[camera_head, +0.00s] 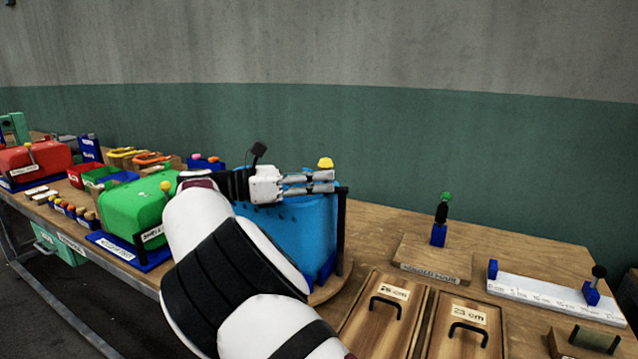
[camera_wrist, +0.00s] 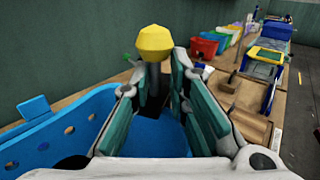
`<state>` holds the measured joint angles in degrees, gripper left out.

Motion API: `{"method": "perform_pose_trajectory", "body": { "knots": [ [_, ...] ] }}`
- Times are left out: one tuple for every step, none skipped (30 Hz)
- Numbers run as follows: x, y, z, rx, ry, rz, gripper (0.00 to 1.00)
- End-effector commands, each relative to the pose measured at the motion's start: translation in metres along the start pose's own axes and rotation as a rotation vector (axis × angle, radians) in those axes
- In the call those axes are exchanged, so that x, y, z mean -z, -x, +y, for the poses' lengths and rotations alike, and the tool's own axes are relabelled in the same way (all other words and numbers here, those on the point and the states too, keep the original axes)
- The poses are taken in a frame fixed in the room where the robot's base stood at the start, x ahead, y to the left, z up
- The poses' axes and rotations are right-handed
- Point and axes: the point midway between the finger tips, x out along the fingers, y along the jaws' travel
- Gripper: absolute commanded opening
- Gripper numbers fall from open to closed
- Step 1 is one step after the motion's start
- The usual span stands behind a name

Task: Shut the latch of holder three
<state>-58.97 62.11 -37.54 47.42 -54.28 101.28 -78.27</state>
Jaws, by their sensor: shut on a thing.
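A blue holder (camera_head: 305,228) stands on the table, partly hidden behind my arm; any label on it is hidden, so I cannot read its number. It also shows in the wrist view (camera_wrist: 50,140). A yellow knob (camera_head: 325,163) tops its latch lever, and this knob is large in the wrist view (camera_wrist: 155,42). My gripper (camera_head: 331,182) reaches across the top of the blue holder from the left. In the wrist view my gripper (camera_wrist: 157,78) is shut on the dark lever stem just below the knob.
A green holder (camera_head: 135,207) and a red holder (camera_head: 38,158) stand to the left, with small bins between. A dark post (camera_head: 342,228) rises at the blue holder's right edge. Wooden boxes (camera_head: 385,310) with handles lie at front right. The table behind them is partly bare.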

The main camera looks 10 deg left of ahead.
Motion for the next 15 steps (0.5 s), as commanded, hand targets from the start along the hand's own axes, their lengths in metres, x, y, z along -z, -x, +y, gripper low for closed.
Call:
{"method": "perform_pose_trajectory", "body": {
  "knots": [
    [-0.0007, 0.0004, 0.0, -0.001, 0.0, -0.001, 0.0],
    [-0.0008, 0.0004, 0.0, -0.001, 0.0, -0.001, 0.0],
    [-0.0008, 0.0004, -0.0001, -0.001, 0.0, -0.001, 0.0],
    [-0.0008, 0.0004, -0.0001, -0.001, 0.0, -0.001, 0.0],
    [-0.0008, 0.0004, -0.0001, -0.001, 0.0, -0.001, 0.0],
    [-0.0009, 0.0003, -0.0001, -0.001, 0.0, -0.001, 0.0],
    [-0.0009, 0.0003, -0.0001, -0.001, 0.0, -0.001, 0.0],
    [-0.0009, 0.0003, -0.0001, -0.001, 0.0, -0.001, 0.0],
    [-0.0009, 0.0003, -0.0001, -0.001, 0.0, -0.001, 0.25],
    [-0.0009, 0.0003, -0.0001, -0.001, 0.0, -0.001, 0.28],
    [-0.0008, 0.0003, -0.0001, -0.001, 0.0, -0.001, 0.28],
    [-0.0008, 0.0002, -0.0001, -0.001, 0.0, -0.001, 0.28],
    [-0.0007, 0.0002, -0.0001, -0.001, 0.0, -0.001, 0.28],
    [-0.0006, 0.0002, -0.0001, -0.001, 0.0, -0.001, 0.28],
    [-0.0006, 0.0002, -0.0001, -0.001, 0.0, -0.001, 0.28]
  ]
}}
